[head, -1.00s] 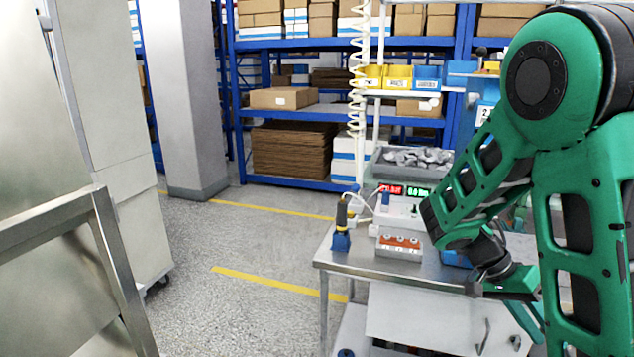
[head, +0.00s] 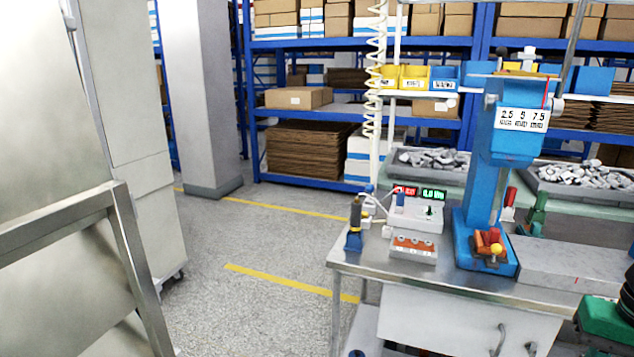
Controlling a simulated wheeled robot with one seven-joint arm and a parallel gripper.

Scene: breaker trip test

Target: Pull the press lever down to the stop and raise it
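The blue press (head: 487,185) stands upright on the steel bench, with a white scale plate marked 2.5, 5 and 7.5 on its head. A grey rod (head: 569,50) slants up and right from a pale hub at the right side of the head. It looks like the press lever, raised, with its upper end cut off by the top edge. Red and orange parts with a yellow ball (head: 496,249) sit at the press base. My gripper is not in view; only a green and black part of my arm shows at the lower right, apart from the press.
A tester with red and green displays (head: 417,212) stands left of the press, with a small terminal block (head: 413,247) in front. A screwdriver (head: 355,222) stands in a blue holder at the bench's left end. A grey slab (head: 570,262) lies to the right.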

